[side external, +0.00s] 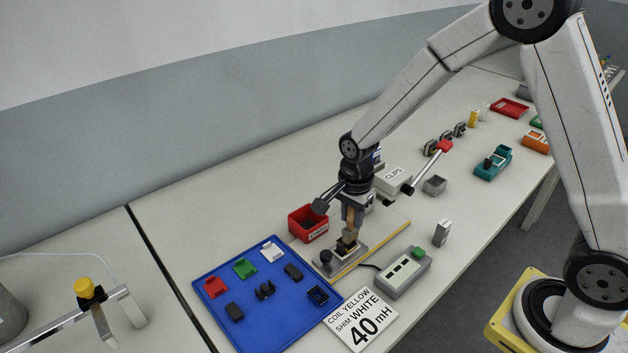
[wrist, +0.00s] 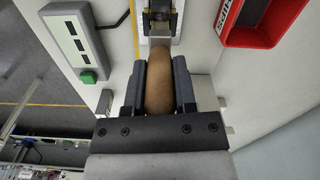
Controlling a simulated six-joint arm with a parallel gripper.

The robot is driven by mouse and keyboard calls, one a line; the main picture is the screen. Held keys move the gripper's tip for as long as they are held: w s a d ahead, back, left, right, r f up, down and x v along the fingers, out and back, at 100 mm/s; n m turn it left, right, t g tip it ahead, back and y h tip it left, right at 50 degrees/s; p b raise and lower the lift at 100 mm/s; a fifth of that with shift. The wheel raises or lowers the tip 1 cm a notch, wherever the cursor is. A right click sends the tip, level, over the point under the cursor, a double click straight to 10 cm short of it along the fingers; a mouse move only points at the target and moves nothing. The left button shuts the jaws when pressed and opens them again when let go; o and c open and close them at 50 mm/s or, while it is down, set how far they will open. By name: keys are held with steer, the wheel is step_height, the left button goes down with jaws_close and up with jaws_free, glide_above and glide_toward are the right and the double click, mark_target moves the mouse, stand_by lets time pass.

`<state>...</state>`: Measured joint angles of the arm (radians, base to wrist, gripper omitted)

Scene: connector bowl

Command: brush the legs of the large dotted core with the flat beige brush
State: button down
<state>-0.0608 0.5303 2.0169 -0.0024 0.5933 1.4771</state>
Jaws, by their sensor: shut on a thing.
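My gripper (wrist: 158,88) is shut on the flat beige brush (wrist: 158,95), whose tan handle lies between the two dark fingers. In the side view the brush (side external: 350,222) points down below my gripper (side external: 352,202). Its lower end is at a small dark and yellow part (side external: 346,246) on the metal fixture plate, seemingly the core. In the wrist view this part (wrist: 160,16) is at the top edge, just beyond the brush tip and partly cut off. I cannot make out dots or legs, nor whether the bristles touch them.
A blue tray (side external: 262,322) with several coloured and black parts lies left of the fixture. A red bin (side external: 307,226) stands behind it. A grey box with a green button (side external: 403,273) and a printed card (side external: 361,319) are in front.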

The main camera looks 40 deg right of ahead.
steer(key=shift+a, duration=0.3)
steer(key=shift+a, duration=0.7)
steer(key=shift+a, duration=0.15)
steer(key=shift+d, duration=0.35)
steer(key=shift+d, duration=0.35)
steer(key=shift+d, duration=0.5)
steer(key=shift+r, duration=0.1)
steer(key=shift+r, duration=4.4)
steer(key=shift+f, duration=0.15)
